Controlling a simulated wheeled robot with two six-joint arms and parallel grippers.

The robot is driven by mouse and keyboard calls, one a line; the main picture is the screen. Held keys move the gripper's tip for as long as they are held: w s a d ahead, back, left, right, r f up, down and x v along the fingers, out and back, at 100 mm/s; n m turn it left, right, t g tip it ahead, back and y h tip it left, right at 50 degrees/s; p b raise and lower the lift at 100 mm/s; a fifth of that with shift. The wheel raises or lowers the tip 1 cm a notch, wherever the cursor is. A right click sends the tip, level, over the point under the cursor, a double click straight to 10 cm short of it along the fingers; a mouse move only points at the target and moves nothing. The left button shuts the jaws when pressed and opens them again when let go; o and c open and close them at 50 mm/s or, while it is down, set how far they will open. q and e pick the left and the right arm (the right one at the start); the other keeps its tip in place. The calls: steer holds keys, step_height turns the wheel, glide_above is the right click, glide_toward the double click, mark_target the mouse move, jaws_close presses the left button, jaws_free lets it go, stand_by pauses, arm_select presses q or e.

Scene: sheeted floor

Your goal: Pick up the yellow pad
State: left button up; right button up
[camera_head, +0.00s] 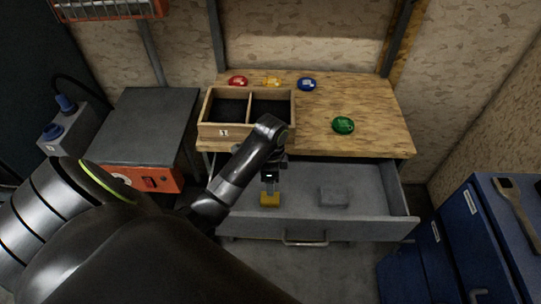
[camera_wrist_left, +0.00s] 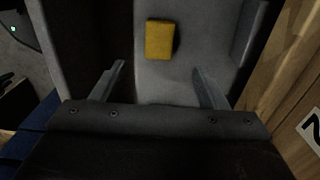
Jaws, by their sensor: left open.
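The yellow pad (camera_head: 269,199) lies in the open grey drawer (camera_head: 370,228), left of its middle. In the left wrist view the yellow pad (camera_wrist_left: 159,40) lies flat on the drawer floor, beyond the fingertips and between their lines. My left gripper (camera_head: 270,184) points down above the pad in the head view and partly hides it. In the left wrist view my left gripper (camera_wrist_left: 160,80) is open with nothing between its fingers. My right gripper is in neither view.
A grey block (camera_head: 333,196) lies in the drawer, right of the pad. A wooden two-compartment box (camera_head: 219,131) stands on the table (camera_head: 375,110) above. Red, yellow, blue and green round pieces lie on the tabletop. A blue cabinet (camera_head: 470,240) stands at right.

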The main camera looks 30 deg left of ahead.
arm_select(q)
glide_above(270, 198)
steer(key=f, duration=0.4)
steer(key=shift+w+f, duration=0.1)
steer(key=shift+w, duration=0.1)
step_height(270, 198, down, 5)
steer(key=shift+s+f, duration=0.1)
steer(key=shift+s, duration=0.05)
steer(key=shift+f, duration=0.3)
steer(key=c, duration=1.2)
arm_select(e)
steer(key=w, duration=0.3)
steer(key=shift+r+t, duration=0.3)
arm_select(q)
steer(key=shift+o, duration=0.2)
step_height(270, 198, up, 10)
steer(key=shift+p, duration=0.3)
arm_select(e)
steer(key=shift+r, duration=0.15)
